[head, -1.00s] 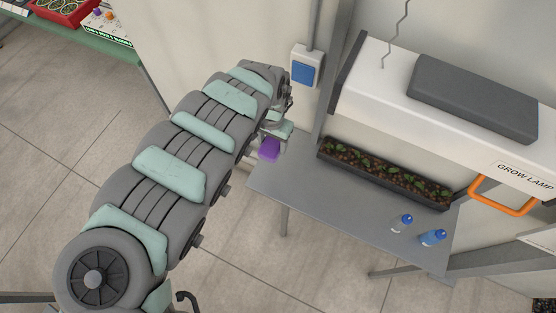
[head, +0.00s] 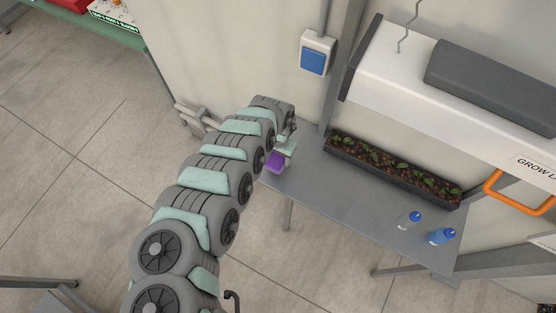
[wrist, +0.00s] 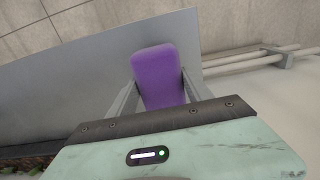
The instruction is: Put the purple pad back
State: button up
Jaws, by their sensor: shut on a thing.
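The purple pad (head: 275,162) is a small block at the end of my arm, by the left end of the grey shelf table (head: 345,203). In the wrist view the pad (wrist: 158,72) sits between the two fingers of my gripper (wrist: 160,90), which is shut on it. The table top (wrist: 70,85) shows behind and below the pad. I cannot tell whether the pad touches the table. In the head view the fingers are small and partly hidden by the arm.
A long planter (head: 392,170) with seedlings lies along the table's back. A grow lamp (head: 450,110) hangs above. A blue switch (head: 314,60) is on the wall. The table's middle is clear.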

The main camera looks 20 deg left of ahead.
aim_at(278, 161)
notch_tip(278, 161, down, 3)
jog(key=shift+d+r, duration=0.1)
jog(key=shift+d, duration=0.05)
jog(key=shift+f, duration=0.2)
jog(key=shift+f, duration=0.15)
jog(key=o, duration=1.2)
jog(key=r, duration=1.1)
jog(key=shift+a+p, duration=0.2)
jog(key=shift+p, duration=0.15)
jog(key=shift+d+r, duration=0.1)
jog(key=shift+r, duration=0.55)
